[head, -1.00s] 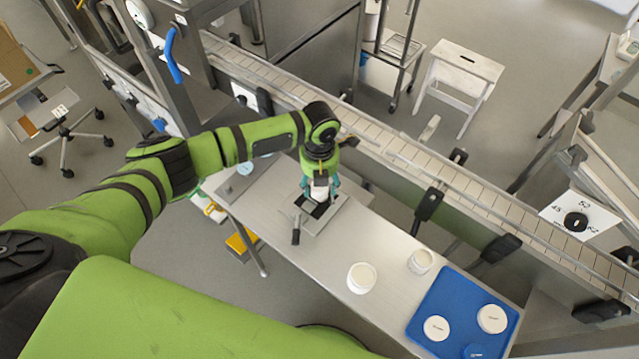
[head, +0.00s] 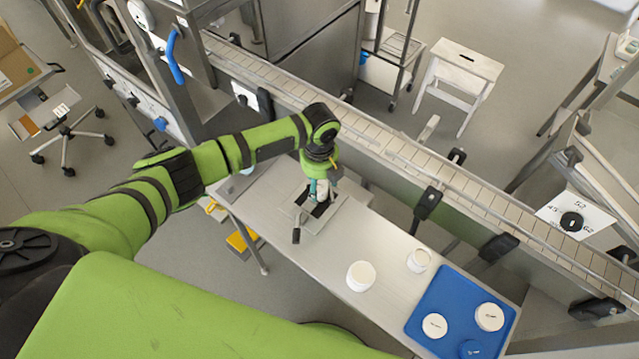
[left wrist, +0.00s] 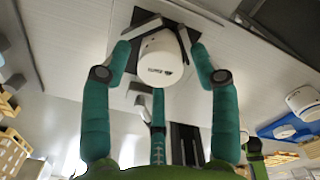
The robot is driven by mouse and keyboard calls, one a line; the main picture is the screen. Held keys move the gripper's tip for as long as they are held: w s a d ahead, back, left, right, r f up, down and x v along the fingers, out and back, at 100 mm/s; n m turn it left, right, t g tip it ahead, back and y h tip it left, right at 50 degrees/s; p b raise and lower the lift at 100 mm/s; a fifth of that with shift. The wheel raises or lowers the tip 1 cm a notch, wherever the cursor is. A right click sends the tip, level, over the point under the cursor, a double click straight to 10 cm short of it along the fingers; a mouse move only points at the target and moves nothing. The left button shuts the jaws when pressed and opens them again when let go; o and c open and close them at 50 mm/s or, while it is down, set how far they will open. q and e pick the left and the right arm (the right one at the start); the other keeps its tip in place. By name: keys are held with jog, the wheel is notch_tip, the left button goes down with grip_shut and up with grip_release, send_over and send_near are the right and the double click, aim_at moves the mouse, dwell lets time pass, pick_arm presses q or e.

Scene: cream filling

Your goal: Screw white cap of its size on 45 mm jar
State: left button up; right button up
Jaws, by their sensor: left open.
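A white jar stands in the dark clamp of a metal fixture (head: 328,214) on the steel table. In the left wrist view a white cap (left wrist: 162,66) with dark print faces the camera; it appears to sit on this jar, but the seam is not clear. My left gripper (head: 319,188) is over the fixture. In the left wrist view its teal fingers (left wrist: 165,50) are spread around the white jar and cap, with gaps at the sides. Two more white caps, a larger one (head: 490,317) and a smaller one (head: 434,326), lie on a blue tray (head: 425,306). My right gripper is out of view.
Two white jars, one wider (head: 361,276) and one narrower (head: 419,260), stand on the table between fixture and tray. A blue cap (head: 471,349) lies on the tray. A conveyor (head: 400,150) runs behind the table. The fixture's dark handle (head: 296,236) sticks out in front.

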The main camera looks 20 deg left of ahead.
pick_arm(q)
jog(key=n, duration=0.3)
jog(key=shift+n, duration=0.4)
jog(key=c, duration=1.2)
jog(key=o, duration=0.5)
jog(key=shift+c, duration=1.4)
jog(key=m, duration=0.3)
jog(key=shift+m+b, duration=0.4)
jog(key=shift+m, duration=1.1)
grip_shut()
